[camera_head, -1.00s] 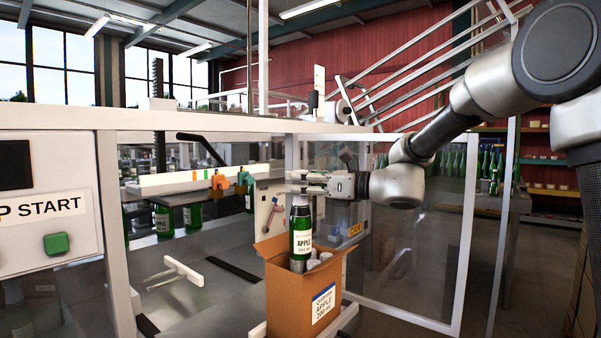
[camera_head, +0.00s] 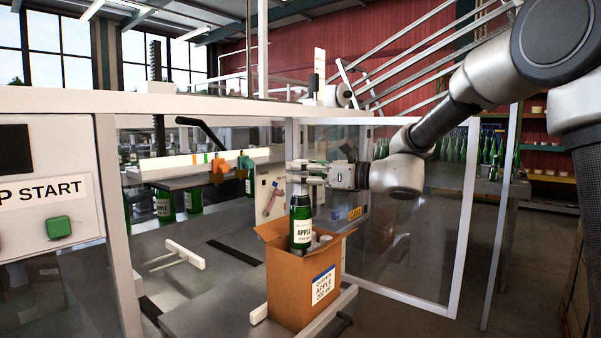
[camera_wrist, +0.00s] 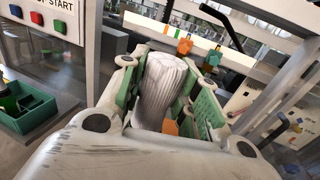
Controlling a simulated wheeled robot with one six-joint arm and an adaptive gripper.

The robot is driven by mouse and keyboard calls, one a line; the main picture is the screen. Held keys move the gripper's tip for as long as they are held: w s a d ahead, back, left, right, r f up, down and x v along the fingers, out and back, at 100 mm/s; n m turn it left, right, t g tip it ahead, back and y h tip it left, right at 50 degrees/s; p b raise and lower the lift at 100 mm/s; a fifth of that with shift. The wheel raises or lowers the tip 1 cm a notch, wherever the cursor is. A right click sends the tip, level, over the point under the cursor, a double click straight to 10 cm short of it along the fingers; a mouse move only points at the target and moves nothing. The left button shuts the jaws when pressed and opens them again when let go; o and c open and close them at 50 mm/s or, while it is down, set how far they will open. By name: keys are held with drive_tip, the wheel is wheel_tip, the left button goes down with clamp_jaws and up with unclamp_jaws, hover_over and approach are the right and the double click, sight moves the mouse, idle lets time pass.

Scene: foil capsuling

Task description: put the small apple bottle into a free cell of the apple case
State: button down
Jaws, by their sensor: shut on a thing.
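The small apple bottle (camera_head: 301,222) is green with a white "APPLE" label and a silver-grey foil top. It hangs upright over the open apple case (camera_head: 303,295), its lower end at the case's mouth; the base is hidden by the case's front wall. My gripper (camera_head: 298,177) is shut on the bottle's foil neck. In the wrist view the pleated foil (camera_wrist: 160,88) sits between the green finger pads. The case is brown cardboard with flaps open and an "APPLE" label. Pale capsule tops show inside, right of the bottle; the cells cannot be made out.
A machine frame with a clear panel (camera_head: 400,220) stands close right of and behind the case. A rail with orange and teal clamps (camera_head: 218,168) is at the left, with green bottles (camera_head: 164,205) below. The grey table left of the case is mostly clear.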

sight(301, 219)
drive_tip(key=shift+f, duration=6.1)
